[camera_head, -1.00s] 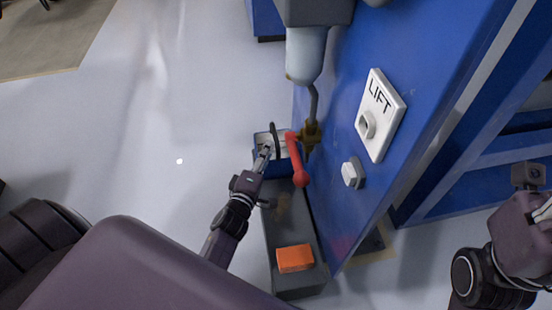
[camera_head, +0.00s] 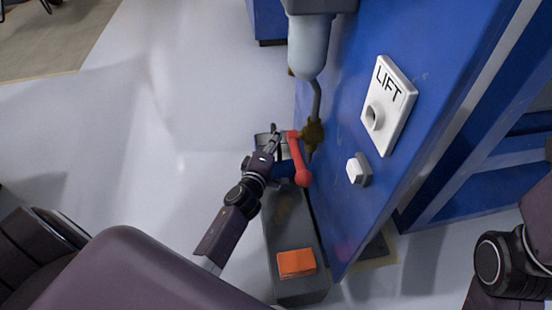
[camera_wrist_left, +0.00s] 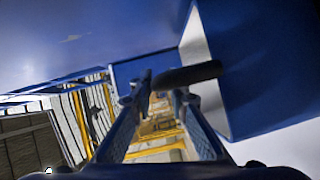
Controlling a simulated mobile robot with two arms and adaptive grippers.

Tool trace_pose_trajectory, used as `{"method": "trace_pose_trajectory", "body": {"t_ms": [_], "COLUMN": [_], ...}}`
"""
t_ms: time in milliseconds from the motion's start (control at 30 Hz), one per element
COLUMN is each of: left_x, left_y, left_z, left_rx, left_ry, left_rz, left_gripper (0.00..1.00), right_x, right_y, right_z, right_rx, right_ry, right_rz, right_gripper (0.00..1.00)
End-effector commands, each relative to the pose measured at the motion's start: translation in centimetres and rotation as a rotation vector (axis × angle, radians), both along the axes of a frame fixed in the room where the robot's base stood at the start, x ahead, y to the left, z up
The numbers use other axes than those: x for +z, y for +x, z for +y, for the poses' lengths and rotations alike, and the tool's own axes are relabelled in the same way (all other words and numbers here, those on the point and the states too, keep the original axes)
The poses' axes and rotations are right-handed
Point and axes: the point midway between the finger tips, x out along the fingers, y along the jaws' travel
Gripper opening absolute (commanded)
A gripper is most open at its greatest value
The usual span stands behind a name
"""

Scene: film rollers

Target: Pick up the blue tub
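The blue tub (camera_head: 283,170) stands on the dark grey box beside the blue machine, its whitish top partly covered by my left gripper (camera_head: 272,146). A thin dark handle rises from the tub at the gripper's fingertips. In the left wrist view my left gripper (camera_wrist_left: 164,90) has its fingers apart. A black handle (camera_wrist_left: 195,73) runs across at the fingertips and meets a dark blue surface on the right. Whether the handle lies between the fingers or just beyond them I cannot tell. My right arm shows at the lower right; its gripper is out of view.
An orange block (camera_head: 296,263) lies on the grey box (camera_head: 290,230). The floor at left is clear.

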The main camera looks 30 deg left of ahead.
Motion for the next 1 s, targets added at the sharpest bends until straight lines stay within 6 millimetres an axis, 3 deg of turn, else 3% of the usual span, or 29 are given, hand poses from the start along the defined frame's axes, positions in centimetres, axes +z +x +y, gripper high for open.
{"method": "trace_pose_trajectory", "body": {"t_ms": [100, 1000], "left_x": [-0.01, 0.74], "left_y": [-0.02, -0.15], "left_z": [0.0, 0.21], "left_rx": [0.0, 0.002], "left_ry": [0.0, -0.002], "left_rz": [0.0, -0.001], "left_gripper": [0.0, 0.0], "right_x": [-0.01, 0.58], "right_y": [0.01, -0.17], "right_z": [0.0, -0.13], "right_rx": [0.0, 0.002], "right_ry": [0.0, 0.005], "right_rz": [0.0, -0.004], "right_gripper": [0.4, 0.4]}}
